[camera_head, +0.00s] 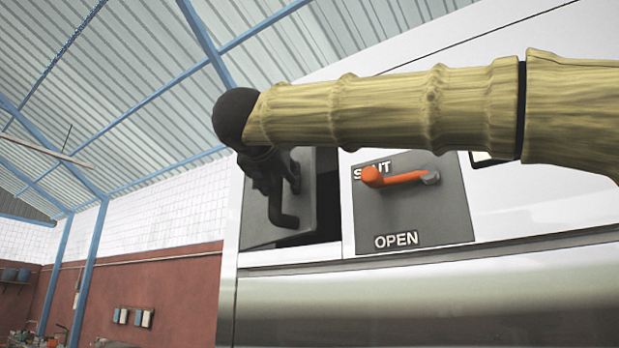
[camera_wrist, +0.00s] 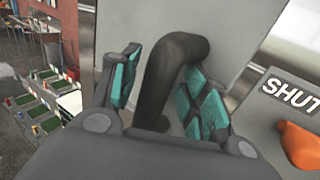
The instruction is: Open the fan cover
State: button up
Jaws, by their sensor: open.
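The fan cover (camera_head: 325,205) appears to be the dark grey panel at the left end of the white machine. A black bent handle (camera_head: 284,216) shows on it, partly hidden by my gripper (camera_head: 275,178). In the wrist view, the handle (camera_wrist: 156,88) stands between the two teal-padded fingers of my gripper (camera_wrist: 163,70). The fingers are open, one on each side of the handle. The grey panel (camera_wrist: 235,30) lies behind it. I cannot tell whether either pad touches the handle.
Right of the cover is a grey plate (camera_head: 450,215) marked SHUT and OPEN, with an orange lever (camera_head: 395,178) pointing left at SHUT. My arm crosses in front of the machine (camera_head: 520,210). Open hall space lies to the left, with a red and white wall (camera_head: 170,285) behind.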

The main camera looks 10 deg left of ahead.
jog(key=shift+w+d, duration=0.1)
jog(key=shift+d, duration=0.15)
jog(key=shift+d, duration=0.15)
jog(key=s+a+b, duration=0.1)
jog(key=s+b, duration=0.4)
jog(key=s, duration=0.7)
jog(key=shift+s+a, duration=0.2)
jog(key=shift+a, duration=0.15)
dwell(1.1)
jog(key=shift+b, duration=0.35)
